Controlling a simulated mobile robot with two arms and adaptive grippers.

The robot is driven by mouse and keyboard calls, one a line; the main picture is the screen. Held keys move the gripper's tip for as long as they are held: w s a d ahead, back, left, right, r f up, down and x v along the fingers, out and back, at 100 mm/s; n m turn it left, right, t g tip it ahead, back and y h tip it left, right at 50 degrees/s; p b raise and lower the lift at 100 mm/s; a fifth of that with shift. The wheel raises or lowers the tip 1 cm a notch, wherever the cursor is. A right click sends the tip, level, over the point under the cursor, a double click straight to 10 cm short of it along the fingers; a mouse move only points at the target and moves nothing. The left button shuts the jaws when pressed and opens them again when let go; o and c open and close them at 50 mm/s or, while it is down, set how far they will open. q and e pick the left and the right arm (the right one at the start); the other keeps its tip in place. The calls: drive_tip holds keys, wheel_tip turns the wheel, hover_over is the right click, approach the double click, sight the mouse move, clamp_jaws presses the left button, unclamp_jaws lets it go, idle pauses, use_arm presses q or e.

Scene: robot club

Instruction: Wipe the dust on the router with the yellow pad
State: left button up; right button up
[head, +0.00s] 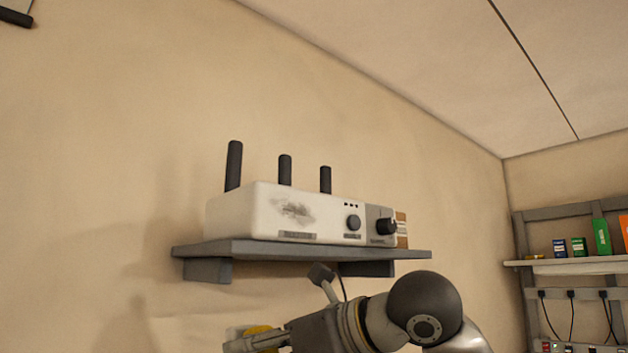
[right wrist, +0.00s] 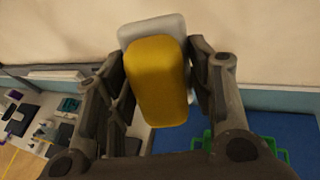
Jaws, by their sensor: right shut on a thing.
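The white router (head: 240,215) sits on a grey wall shelf (head: 300,249), with three dark antennas standing behind it. A grey dust smudge (head: 293,211) shows on its front face. My right gripper (head: 251,341) is below the shelf's left half, apart from the router. It is shut on the yellow pad (head: 262,331), which is mostly hidden by the gripper in the head view. The right wrist view shows the pad (right wrist: 158,85) between the fingers, with a pale block or layer (right wrist: 150,28) behind it. My left gripper is not in view.
A grey unit with a black knob (head: 386,226) and a brown-and-white item (head: 402,229) are at the router's right. Shelving with small boxes (head: 579,246) stands far right. The wall left of the router is clear.

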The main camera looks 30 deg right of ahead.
drive_tip(key=s+d+r+m+t+h+p, duration=0.1)
drive_tip(key=s+r+m+t+h+p, duration=0.15)
drive_tip(key=r, duration=0.95)
drive_tip(key=m+t+h+p, duration=0.1)
drive_tip(key=t, duration=0.2)
approach(267, 207)
drive_tip(key=shift+g, duration=0.25)
drive_tip(key=shift+w+a+r+p, duration=0.15)
drive_tip(key=shift+w+p, duration=0.3)
drive_tip(key=shift+w, duration=0.75)
drive_tip(key=shift+w+a+r+p, duration=0.1)
drive_tip(key=shift+w+a+p, duration=0.25)
drive_tip(key=shift+w, duration=0.85)
drive_tip(key=shift+w, duration=0.9)
